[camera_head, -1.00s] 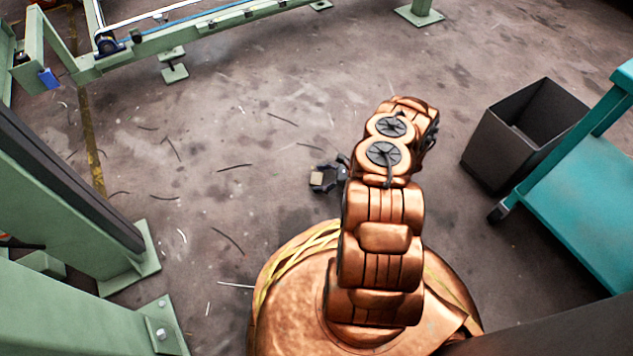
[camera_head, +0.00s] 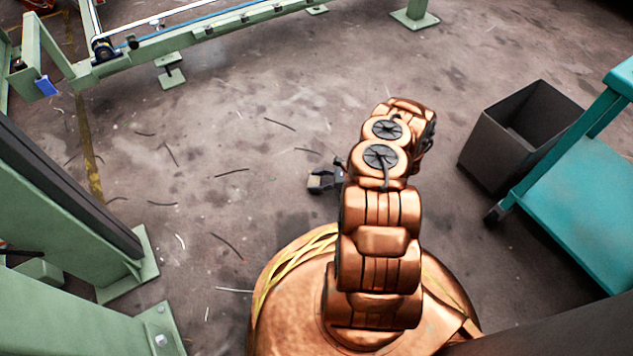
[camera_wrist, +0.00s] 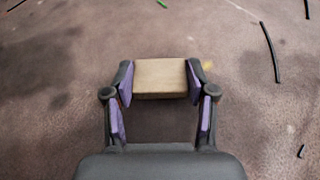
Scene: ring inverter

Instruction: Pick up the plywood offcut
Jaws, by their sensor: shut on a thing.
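The plywood offcut (camera_wrist: 160,78) is a small tan block between the two purple-padded fingers of my gripper (camera_wrist: 160,88) in the wrist view. Both pads touch its ends, and the gripper is shut on it. The arm hides part of the gripper there. I cannot tell how far the block is above the floor.
Thin dark and pale strips, such as this one (camera_head: 231,172), lie scattered on the concrete floor. A dark open bin (camera_head: 490,150) and a teal cart (camera_head: 575,205) stand at right. Green machine frames (camera_head: 60,200) stand at left and back. The floor around the gripper is mostly clear.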

